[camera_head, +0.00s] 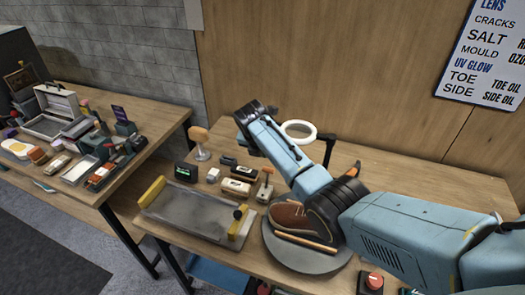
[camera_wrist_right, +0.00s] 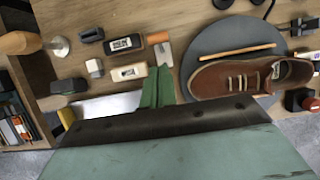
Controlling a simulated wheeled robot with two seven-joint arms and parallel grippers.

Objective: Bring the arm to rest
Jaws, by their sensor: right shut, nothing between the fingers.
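My right arm comes in from the right in the head view and bends over the back of the workbench. A brown shoe (camera_head: 288,215) lies on a round grey turntable (camera_head: 300,260), partly covered by my arm in the head view. The shoe shows whole in the wrist view (camera_wrist_right: 240,77), right of the fingers and apart from them. My left gripper is not in view.
A grey tray with yellow ends (camera_head: 190,213) lies left of the turntable. A white ring lamp (camera_head: 298,131) stands close to my arm. A cluttered side table (camera_head: 150,115) is left.

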